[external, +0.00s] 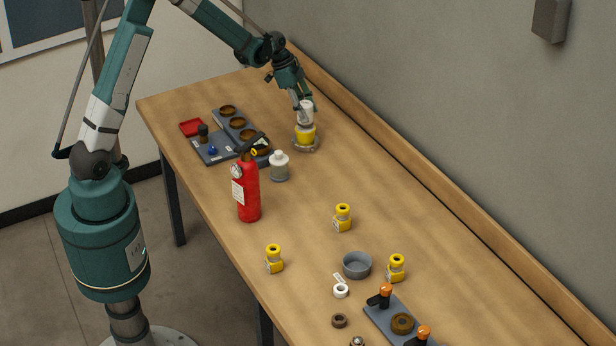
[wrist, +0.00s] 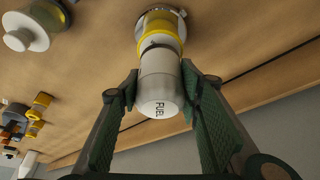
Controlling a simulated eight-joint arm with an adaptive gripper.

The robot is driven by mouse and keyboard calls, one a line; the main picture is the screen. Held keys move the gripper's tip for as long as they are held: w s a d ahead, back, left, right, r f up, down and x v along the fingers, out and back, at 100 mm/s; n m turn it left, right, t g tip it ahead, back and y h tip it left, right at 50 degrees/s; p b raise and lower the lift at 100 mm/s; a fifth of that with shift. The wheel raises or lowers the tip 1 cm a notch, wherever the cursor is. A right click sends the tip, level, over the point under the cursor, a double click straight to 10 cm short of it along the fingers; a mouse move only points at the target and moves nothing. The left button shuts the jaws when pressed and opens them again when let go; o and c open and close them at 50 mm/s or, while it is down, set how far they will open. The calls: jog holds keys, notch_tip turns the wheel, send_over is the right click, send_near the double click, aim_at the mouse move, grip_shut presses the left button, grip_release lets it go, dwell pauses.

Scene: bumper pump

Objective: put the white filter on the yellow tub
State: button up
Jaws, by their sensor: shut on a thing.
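The white filter (external: 306,112), lettered "FUEL" in the wrist view (wrist: 160,85), is upright between the fingers of my gripper (external: 304,103). My gripper, also in the wrist view (wrist: 160,100), is shut on it. The yellow tub (external: 305,135) stands on a round grey base directly below the filter, near the back of the table. In the wrist view the tub (wrist: 160,27) lies just beyond the filter's far end, lined up with it. I cannot tell whether the filter rests on the tub or is slightly above it.
A white-topped grey jar (external: 279,167) and a red extinguisher (external: 247,190) stand in front of the tub. A dark tray with round holders (external: 238,123) is to its left. Small yellow parts (external: 342,217) and a grey bowl (external: 357,265) are nearer. The wall is at the right.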

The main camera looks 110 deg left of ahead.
jog(key=shift+f, duration=0.9)
jog(key=shift+f, duration=0.15)
jog(key=o, duration=1)
jog(key=shift+o, duration=0.2)
jog(key=v, duration=1.2)
